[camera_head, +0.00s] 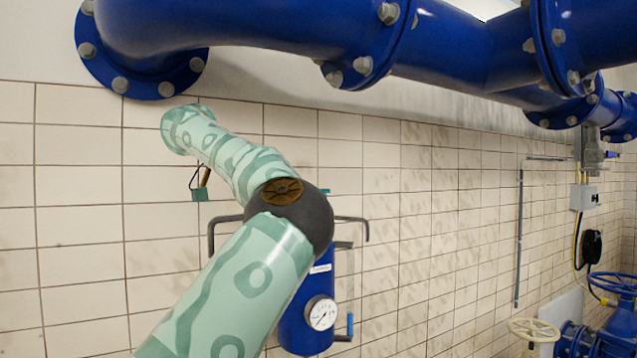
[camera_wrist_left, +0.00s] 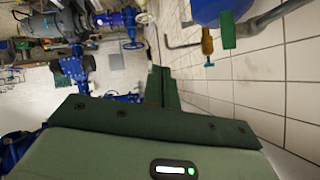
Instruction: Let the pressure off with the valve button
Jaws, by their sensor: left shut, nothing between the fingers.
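A blue pressure vessel (camera_head: 305,328) with a white round gauge (camera_head: 321,313) hangs on the tiled wall, its upper part hidden behind my left arm. Its rounded blue end (camera_wrist_left: 205,10) also shows in the left wrist view. A brass fitting (camera_wrist_left: 207,42) with a small tip and a green part (camera_wrist_left: 228,30) beside it stand out there. I cannot tell which part is the valve button. My left gripper (camera_wrist_left: 159,72) is shut and empty in the wrist view, apart from the brass fitting, below and left of it. My right gripper is not in view.
Large blue pipes (camera_head: 250,25) run across the top. Grey bent pipes (camera_head: 352,222) stick out around the vessel. A cream handwheel (camera_head: 534,330) and a blue handwheel (camera_head: 612,284) are at the lower right. The tiled wall between is mostly clear.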

